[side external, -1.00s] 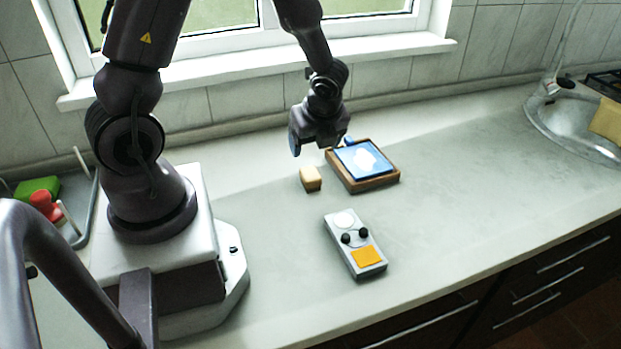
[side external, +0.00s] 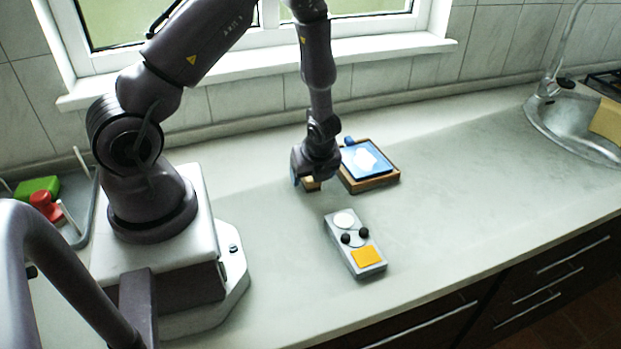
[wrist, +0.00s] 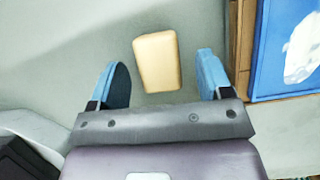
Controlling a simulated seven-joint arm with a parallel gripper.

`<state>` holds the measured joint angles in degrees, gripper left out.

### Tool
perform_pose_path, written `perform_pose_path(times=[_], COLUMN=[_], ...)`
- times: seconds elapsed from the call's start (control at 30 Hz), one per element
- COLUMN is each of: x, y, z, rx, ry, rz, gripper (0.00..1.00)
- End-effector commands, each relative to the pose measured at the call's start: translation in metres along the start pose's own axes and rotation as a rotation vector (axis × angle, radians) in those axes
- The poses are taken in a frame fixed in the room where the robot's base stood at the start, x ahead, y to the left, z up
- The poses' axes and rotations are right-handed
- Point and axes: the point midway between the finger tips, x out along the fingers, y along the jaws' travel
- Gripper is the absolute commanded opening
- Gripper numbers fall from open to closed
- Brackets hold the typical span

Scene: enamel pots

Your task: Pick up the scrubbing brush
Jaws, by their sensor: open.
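The scrubbing brush appears to be the small tan block (wrist: 157,61) with rounded edges; no bristles show. In the wrist view it lies on the counter between and slightly beyond the two blue fingers of my gripper (wrist: 160,82), with a gap on both sides. In the side external view my gripper (side external: 307,182) is low over the counter and hides most of the brush (side external: 313,185). The gripper is open and holds nothing.
A wooden tray (side external: 376,185) with a blue-and-white panel (side external: 368,158) stands close to the right of the brush. A grey box (side external: 341,250) with black knobs and an orange pad is nearer the front. A sink (side external: 570,130) is far right. The counter's right side is clear.

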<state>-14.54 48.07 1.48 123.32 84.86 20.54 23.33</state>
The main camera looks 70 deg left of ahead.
Motion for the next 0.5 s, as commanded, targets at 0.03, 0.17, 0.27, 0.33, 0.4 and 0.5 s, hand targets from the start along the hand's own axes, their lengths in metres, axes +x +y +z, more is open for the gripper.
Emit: perform_pose_path(times=[0.03,0.17,0.27,0.33,0.4,0.5], x=[0.0062,0.0115,0.0114,0.0113,0.0112,0.0110], y=[0.0006,0.0003,0.0001,0.0001,0.0001,0.0001], z=[0.0001,0.0001,0.0002,0.0002,0.0002,0.0002], rx=[0.000,-0.001,-0.002,-0.002,-0.002,-0.002], ry=[0.000,0.001,0.001,0.001,0.001,0.001], rz=[0.002,0.000,0.000,0.000,0.000,0.000], gripper=[0.72,0.72,0.72,0.72,0.59,0.36])
